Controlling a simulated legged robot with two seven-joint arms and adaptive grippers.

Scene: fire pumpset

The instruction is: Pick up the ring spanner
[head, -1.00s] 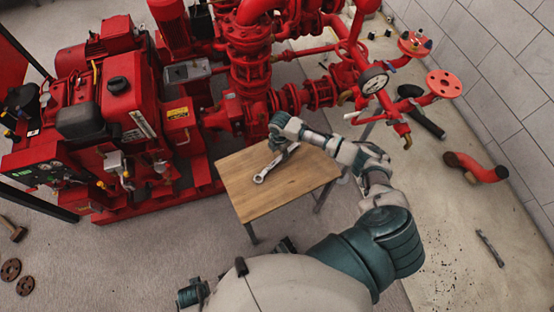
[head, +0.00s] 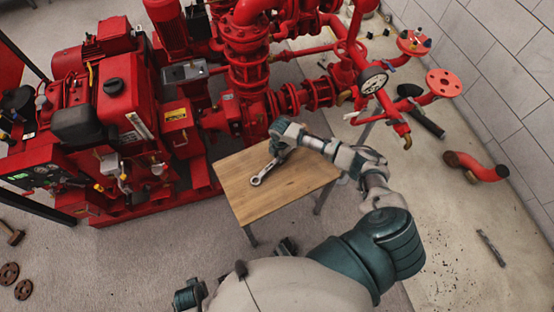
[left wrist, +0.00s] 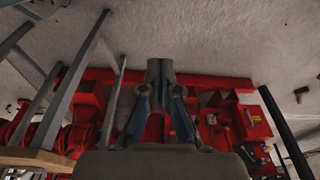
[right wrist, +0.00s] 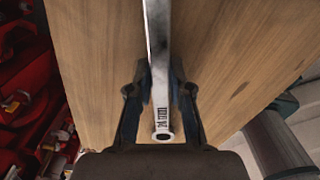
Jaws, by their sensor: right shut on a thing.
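The ring spanner (head: 262,174) is a grey metal bar with a ring at its near end. It is over the small wooden table (head: 246,211); I cannot tell whether it touches the top. My right gripper (head: 277,155) is shut on its handle from above and hides its far part. In the right wrist view, the handle (right wrist: 159,50) runs between the two fingers of the gripper (right wrist: 160,80), with a small ring end close to the palm. My left gripper (left wrist: 160,72) shows in the left wrist view with its fingers together and nothing between them.
The red pumpset (head: 120,110) stands just behind and left of the table. A pressure gauge (head: 373,80) and red pipes are behind it. A red bent pipe (head: 478,167) and a metal tool (head: 491,248) lie on the floor at right. The floor in front of the table is clear.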

